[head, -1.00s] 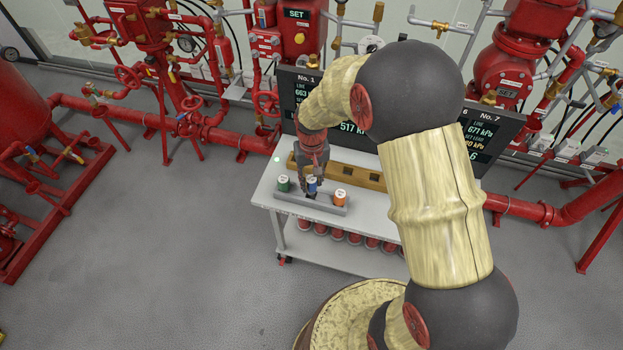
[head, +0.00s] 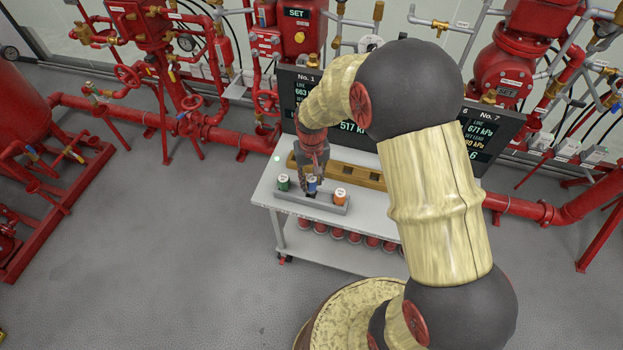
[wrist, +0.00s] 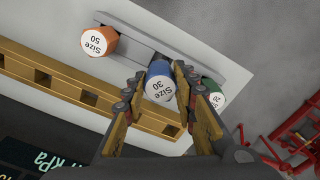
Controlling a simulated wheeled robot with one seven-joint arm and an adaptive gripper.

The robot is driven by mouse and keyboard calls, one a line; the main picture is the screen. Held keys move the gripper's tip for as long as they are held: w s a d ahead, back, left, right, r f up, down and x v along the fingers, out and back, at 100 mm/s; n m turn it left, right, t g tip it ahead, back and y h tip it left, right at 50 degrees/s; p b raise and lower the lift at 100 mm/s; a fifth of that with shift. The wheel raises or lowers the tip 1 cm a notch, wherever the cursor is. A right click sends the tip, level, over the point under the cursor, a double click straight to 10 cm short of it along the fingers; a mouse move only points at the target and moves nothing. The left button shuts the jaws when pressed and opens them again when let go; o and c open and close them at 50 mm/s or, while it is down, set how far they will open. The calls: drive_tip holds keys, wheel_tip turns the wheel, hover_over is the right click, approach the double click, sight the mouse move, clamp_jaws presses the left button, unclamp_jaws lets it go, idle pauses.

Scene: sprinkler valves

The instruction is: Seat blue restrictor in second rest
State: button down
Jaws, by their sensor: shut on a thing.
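The blue restrictor (wrist: 160,82), its white top marked Size 30, is between the two fingers of my gripper (wrist: 158,92) in the wrist view. In the head view the blue restrictor (head: 312,185) is at the middle of the grey holder (head: 325,206), with my gripper (head: 312,178) coming down on it from above. My gripper is shut on it. Whether its base still touches the holder is hidden. The brown wooden rack (head: 345,172) with square rests lies behind the holder; its rests also show in the wrist view (wrist: 88,98).
A green restrictor (head: 284,183) stands left of the blue one and an orange one (head: 340,196) stands right, both on the holder. The white cart top (head: 268,190) is otherwise mostly clear. Dark display panels (head: 490,135) stand behind the rack.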

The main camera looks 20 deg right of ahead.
drive_tip(key=shift+f+b, duration=1.1)
drive_tip(key=shift+f, duration=0.9)
drive_tip(key=c, duration=1.3)
unclamp_jaws()
drive_tip(key=shift+c, duration=0.2)
drive_tip(key=shift+r, duration=0.1)
drive_tip(key=shift+r+p, duration=2.7)
drive_tip(key=shift+r, duration=1.25)
